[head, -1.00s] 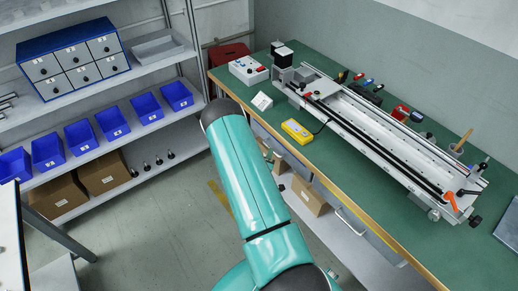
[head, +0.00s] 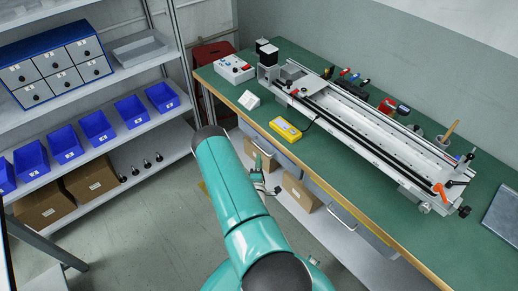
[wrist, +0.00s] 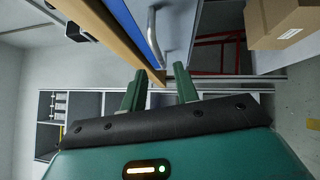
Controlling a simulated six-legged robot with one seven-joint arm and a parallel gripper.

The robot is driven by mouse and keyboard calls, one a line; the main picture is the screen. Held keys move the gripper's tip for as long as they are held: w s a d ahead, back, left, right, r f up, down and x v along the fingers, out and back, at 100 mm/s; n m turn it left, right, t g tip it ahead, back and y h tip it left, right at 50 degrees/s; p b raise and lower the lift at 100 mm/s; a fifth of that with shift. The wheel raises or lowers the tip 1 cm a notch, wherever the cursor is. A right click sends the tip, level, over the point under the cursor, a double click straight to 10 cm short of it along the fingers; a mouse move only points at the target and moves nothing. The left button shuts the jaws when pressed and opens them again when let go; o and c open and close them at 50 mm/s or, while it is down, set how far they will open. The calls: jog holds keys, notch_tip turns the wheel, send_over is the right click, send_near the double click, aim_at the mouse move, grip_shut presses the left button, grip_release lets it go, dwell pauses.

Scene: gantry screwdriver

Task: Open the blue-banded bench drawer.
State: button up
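The drawer with a blue band (wrist: 142,24) shows under the bench's wooden edge in the wrist view. Its bar handle (wrist: 154,36) is silver, beyond my fingertips and roughly in line with the gap between them. My gripper (wrist: 160,72) is open, its two green fingers apart with nothing between them. My gripper (head: 261,164) is partly hidden behind my arm, beside the bench front. I see no contact with the handle.
The green-topped bench (head: 350,180) carries a long rail machine (head: 370,120) and a yellow control box (head: 285,129). A cardboard box (head: 300,192) stands on the shelf beneath. Shelves with blue bins (head: 98,127) stand left. The floor between is open.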

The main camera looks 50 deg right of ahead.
aim_at(260, 148)
jog(key=x, duration=0.7)
jog(key=shift+w+d+r, duration=0.1)
jog(key=shift+d, duration=0.05)
grip_shut()
